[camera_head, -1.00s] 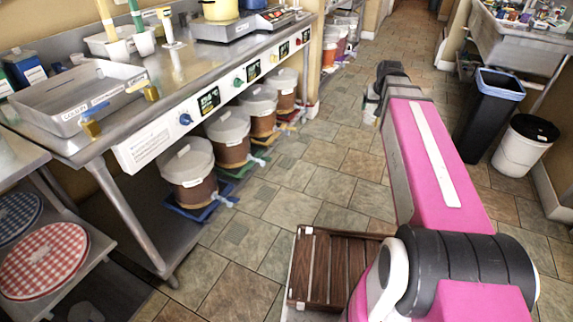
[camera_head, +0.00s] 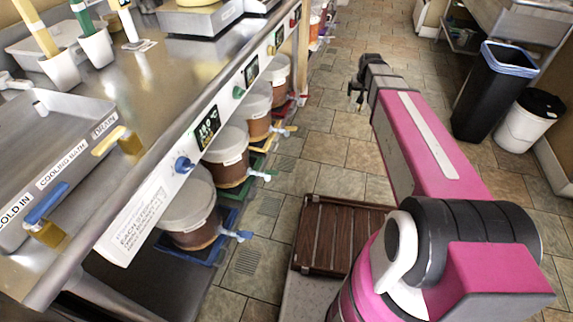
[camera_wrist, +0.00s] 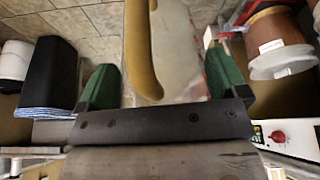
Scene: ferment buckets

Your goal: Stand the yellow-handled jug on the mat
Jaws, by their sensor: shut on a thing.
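The yellow-handled jug shows in the wrist view, its yellow handle (camera_wrist: 140,55) and pale, see-through body (camera_wrist: 185,55) between my fingers. My gripper (camera_wrist: 160,78), with green finger pads, is shut on the jug. In the head view my gripper (camera_head: 355,97) is at the far end of the pink arm, over the floor; the jug cannot be made out there.
A steel bench (camera_head: 150,100) with a cooling bath (camera_head: 60,150) runs along the left. Lidded buckets with taps (camera_head: 190,210) stand under it on coloured trays. A black bin (camera_head: 492,90) and white bucket (camera_head: 525,125) stand at right. The tiled aisle between is clear.

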